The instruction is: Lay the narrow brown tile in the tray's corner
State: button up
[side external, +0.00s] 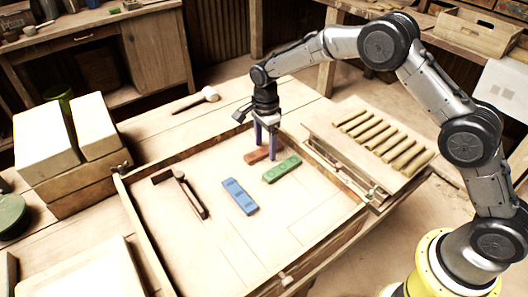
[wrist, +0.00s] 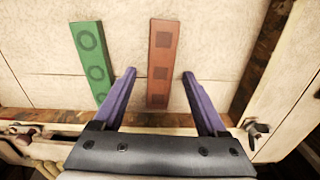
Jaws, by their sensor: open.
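The narrow brown tile (side external: 259,155) is reddish-brown with dark squares on it. It lies flat in the wooden tray (side external: 150,235), towards the tray's back side. In the wrist view the brown tile (wrist: 161,62) lies between my gripper's two purple fingers, with a gap on both sides. My gripper (side external: 265,150) points down over it, open and empty; in the wrist view its fingertips (wrist: 159,74) straddle the tile's line. Whether the fingertips touch the tray floor is unclear.
A green tile (side external: 282,169) with circles lies close beside the brown one, and it shows left of my fingers in the wrist view (wrist: 91,60). A blue tile (side external: 239,197) and a dark wooden tool (side external: 190,195) lie further left. A slatted rack (side external: 385,135) stands right of the tray.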

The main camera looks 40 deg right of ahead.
jog(key=shift+f, duration=0.25)
jog(key=shift+r, duration=0.1)
grip_shut()
dwell(0.3)
